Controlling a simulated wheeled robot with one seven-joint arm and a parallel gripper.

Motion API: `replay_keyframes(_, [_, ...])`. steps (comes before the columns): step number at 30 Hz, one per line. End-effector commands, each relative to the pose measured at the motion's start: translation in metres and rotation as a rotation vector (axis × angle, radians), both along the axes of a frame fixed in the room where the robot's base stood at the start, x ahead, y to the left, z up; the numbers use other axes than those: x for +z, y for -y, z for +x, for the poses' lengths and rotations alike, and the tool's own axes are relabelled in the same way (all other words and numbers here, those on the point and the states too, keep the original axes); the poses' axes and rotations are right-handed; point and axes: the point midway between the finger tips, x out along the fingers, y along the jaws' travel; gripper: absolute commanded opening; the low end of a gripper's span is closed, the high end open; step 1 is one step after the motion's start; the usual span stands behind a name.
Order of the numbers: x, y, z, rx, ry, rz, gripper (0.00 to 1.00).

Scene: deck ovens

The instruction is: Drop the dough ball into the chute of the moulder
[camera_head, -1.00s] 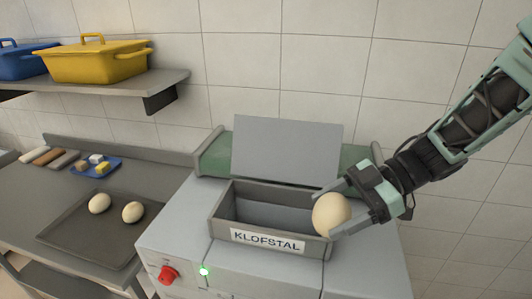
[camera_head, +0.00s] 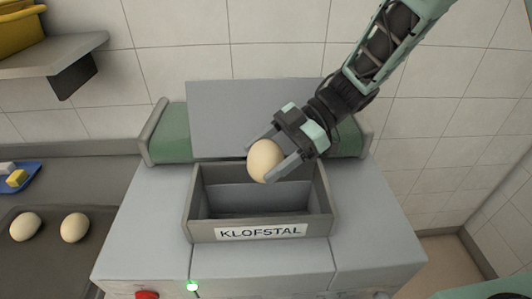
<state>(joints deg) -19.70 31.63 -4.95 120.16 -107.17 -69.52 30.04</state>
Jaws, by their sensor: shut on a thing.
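My gripper (camera_head: 268,160) is shut on a pale round dough ball (camera_head: 264,161). In the head view the ball overlaps the upper right part of the chute (camera_head: 326,217), a grey open-topped box on the moulder (camera_head: 262,262). The ball appears to be above the opening; its exact height cannot be told. The visible inside of the chute is empty. A flat grey panel (camera_head: 222,115) stands upright behind it, partly hidden by my gripper.
A dark tray (camera_head: 52,280) with two dough balls (camera_head: 75,227) lies on the counter at the left. A blue board (camera_head: 30,180) with small blocks is at the left edge. A shelf (camera_head: 60,55) hangs above. A red knob (camera_head: 147,295) and green light (camera_head: 192,286) are on the moulder's front.

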Motion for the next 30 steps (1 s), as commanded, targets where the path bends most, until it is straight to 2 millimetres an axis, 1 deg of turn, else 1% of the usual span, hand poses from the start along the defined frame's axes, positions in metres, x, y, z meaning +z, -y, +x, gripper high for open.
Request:
replay_keyframes(1, [-0.013,0.0,0.0,0.0,0.001,0.0,0.47])
replay_keyframes(5, [-0.023,0.0,0.0,0.0,0.0,0.001,0.47])
replay_keyframes(8, [-0.025,0.0,0.0,0.0,0.0,0.001,0.47])
replay_keyframes(15, [-0.023,0.0,0.0,0.0,0.0,0.001,0.47])
replay_keyframes(16, [-0.023,0.0,0.0,0.0,0.0,0.001,0.78])
replay_keyframes(17, [-0.023,0.0,0.0,0.0,0.0,0.001,0.87])
replay_keyframes(18, [-0.023,0.0,0.0,0.0,0.0,0.001,0.98])
replay_keyframes(26, [-0.024,0.0,0.0,0.0,0.0,0.0,0.98])
replay_keyframes(30, [-0.021,0.006,0.003,0.0,0.001,0.001,0.98])
